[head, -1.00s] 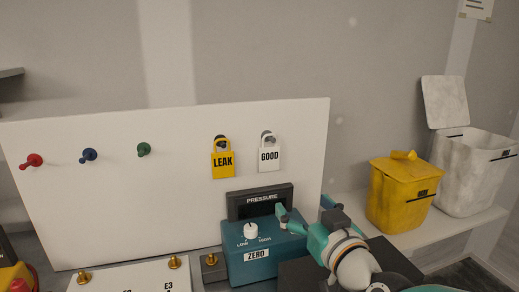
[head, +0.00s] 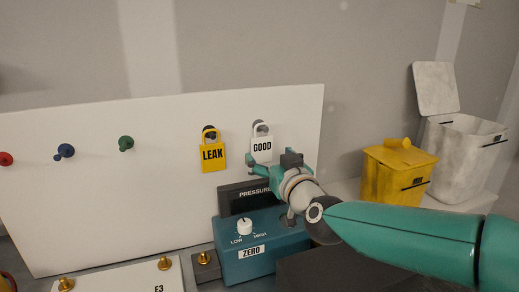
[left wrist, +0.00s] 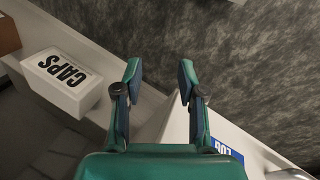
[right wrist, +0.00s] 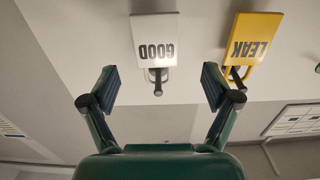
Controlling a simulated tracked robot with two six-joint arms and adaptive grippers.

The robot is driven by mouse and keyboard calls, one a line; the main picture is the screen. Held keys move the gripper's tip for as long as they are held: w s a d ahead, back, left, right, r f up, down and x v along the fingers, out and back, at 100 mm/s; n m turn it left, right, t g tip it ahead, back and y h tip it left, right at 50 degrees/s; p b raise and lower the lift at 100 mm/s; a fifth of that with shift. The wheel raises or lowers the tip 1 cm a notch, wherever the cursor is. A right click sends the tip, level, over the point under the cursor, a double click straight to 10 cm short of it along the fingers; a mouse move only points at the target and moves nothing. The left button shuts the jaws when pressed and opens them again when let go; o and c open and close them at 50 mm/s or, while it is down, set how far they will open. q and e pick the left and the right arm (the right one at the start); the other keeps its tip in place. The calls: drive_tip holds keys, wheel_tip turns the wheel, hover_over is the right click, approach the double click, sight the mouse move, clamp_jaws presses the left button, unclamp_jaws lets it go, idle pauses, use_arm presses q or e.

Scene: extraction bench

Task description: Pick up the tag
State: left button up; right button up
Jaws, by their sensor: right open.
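Two padlock-shaped tags hang on pegs on the white board (head: 80,200). The yellow LEAK tag (head: 213,156) is on the left, and the white GOOD tag (head: 262,145) is on the right. My right gripper (head: 272,166) is open just below the GOOD tag in the head view. In the right wrist view, the GOOD tag (right wrist: 155,38) lies ahead of and between the open fingers (right wrist: 160,84), apart from them. The LEAK tag (right wrist: 250,40) is off to the right there. My left gripper (left wrist: 160,78) is open and empty in the left wrist view.
A teal pressure box (head: 265,262) stands below my right gripper. Red, blue (head: 64,151) and green (head: 126,143) pegs are to the left. A yellow bin (head: 392,178) and a white bin (head: 465,165) stand right. The left wrist view shows a CAPS box (left wrist: 65,75).

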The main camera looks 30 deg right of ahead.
sight(262, 146)
drive_tip(key=shift+p+x, duration=0.35)
drive_tip(key=shift+x, duration=2.45)
drive_tip(key=shift+s+d, duration=0.1)
drive_tip(key=shift+d, duration=0.05)
drive_tip(key=c, duration=1)
